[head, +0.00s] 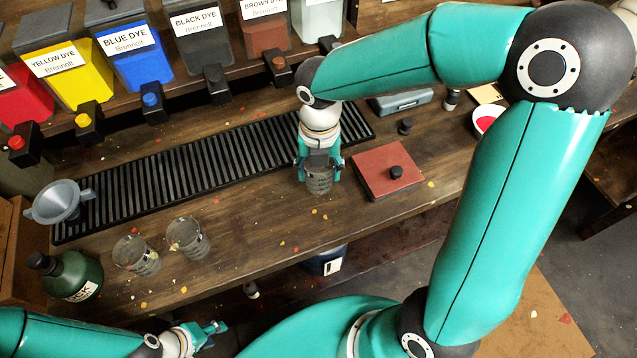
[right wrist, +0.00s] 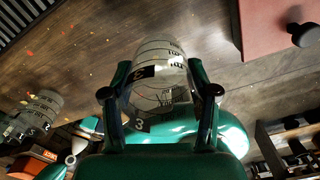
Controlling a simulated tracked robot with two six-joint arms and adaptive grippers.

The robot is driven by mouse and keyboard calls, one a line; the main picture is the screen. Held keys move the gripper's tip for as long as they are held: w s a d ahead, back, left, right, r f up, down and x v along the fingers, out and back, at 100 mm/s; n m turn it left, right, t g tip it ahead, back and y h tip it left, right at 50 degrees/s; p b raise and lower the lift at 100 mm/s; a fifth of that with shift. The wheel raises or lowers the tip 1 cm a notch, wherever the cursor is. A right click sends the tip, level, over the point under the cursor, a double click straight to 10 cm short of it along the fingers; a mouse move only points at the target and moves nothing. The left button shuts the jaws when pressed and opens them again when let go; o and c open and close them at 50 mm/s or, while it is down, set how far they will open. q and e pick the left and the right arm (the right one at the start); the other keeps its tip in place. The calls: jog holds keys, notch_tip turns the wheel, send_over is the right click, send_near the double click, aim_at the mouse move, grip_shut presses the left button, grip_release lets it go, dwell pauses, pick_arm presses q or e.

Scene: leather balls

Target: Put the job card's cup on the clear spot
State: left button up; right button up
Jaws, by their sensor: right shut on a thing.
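My right gripper (head: 319,170) is shut on a clear cup (head: 319,184) with dark marks, at the front of the wooden bench, by the drip grate. The right wrist view shows the cup (right wrist: 160,62) between the two fingers (right wrist: 161,95). I cannot tell whether the cup touches the bench. Two similar cups stand side by side to the left, one cup (head: 137,256) and another cup (head: 188,240). My left gripper (head: 216,335) appears open and empty, low in the head view. A small pale orange card (head: 487,93) lies at the back right; its writing is not legible.
A red-brown slab (head: 372,182) with a black knob lies right of the held cup. The black grate (head: 200,178) runs behind the cups. A funnel (head: 60,203) and green bottle (head: 72,277) stand left. Dye bins (head: 135,65) line the back. Bench between cups and slab looks mostly free.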

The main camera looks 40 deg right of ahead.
aim_at(319, 185)
jog(key=shift+f, duration=2.85)
jog(key=shift+f+b, duration=0.2)
jog(key=shift+b, duration=0.1)
jog(key=o, duration=1.1)
jog(key=shift+r, duration=0.1)
jog(key=shift+r, duration=0.1)
notch_tip(319, 185, up, 12)
jog(key=shift+p, duration=0.4)
